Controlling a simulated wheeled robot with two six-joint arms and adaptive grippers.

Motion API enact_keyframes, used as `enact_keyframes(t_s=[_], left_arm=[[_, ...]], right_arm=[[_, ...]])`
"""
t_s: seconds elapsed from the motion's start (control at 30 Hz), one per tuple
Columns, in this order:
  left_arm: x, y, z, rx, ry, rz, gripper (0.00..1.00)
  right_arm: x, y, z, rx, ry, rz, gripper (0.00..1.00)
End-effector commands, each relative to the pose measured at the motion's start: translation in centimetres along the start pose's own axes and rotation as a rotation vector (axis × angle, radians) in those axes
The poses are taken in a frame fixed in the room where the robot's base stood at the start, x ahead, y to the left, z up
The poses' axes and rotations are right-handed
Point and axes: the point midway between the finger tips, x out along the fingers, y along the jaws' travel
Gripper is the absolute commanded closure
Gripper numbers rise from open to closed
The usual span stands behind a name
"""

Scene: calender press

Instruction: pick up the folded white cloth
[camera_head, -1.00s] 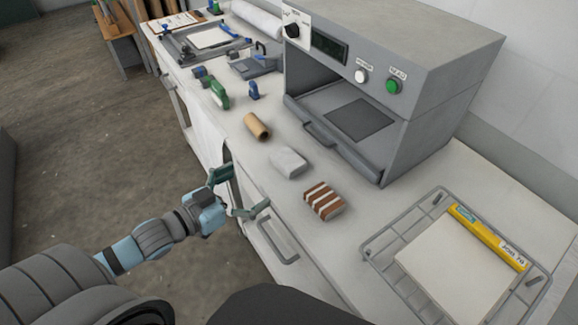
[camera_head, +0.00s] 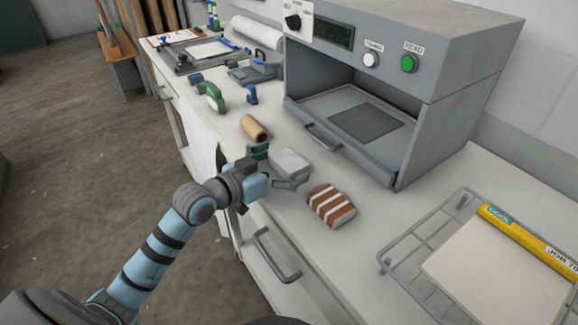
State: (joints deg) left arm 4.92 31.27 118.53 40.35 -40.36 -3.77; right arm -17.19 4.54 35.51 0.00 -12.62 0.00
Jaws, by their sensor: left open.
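The folded white cloth (camera_head: 291,162) lies on the pale worktop, between a brown cardboard roll and a brown-and-white striped block. My left gripper (camera_head: 274,167) is open at the cloth's near left side. One finger is by the cloth's far left end, near the roll, and the other overlaps its near edge in the picture. I cannot tell whether a finger touches the cloth. My right gripper is not in view.
The cardboard roll (camera_head: 254,128) and the striped block (camera_head: 331,205) flank the cloth closely. The grey press (camera_head: 420,85) stands behind, its tray open. A wire rack (camera_head: 408,250) with a board is at right. A drawer handle (camera_head: 275,255) juts from the front.

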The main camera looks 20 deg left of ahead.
Motion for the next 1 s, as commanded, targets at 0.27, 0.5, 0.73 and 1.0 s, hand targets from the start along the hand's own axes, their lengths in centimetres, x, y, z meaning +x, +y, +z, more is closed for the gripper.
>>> enact_keyframes(t_s=[0.27,0.5,0.73,1.0], left_arm=[[-0.1,0.0,0.0,0.000,0.000,-0.001,0.34],[-0.1,0.0,0.0,-0.001,-0.001,-0.001,0.53],[-0.2,-0.1,-0.7,0.000,0.000,-0.001,0.53],[-1.3,-0.1,-6.1,0.004,0.004,-0.001,0.53]], right_arm=[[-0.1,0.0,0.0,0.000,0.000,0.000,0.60],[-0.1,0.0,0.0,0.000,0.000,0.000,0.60],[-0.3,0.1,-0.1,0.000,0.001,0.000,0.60],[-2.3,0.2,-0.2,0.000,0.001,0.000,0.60]])
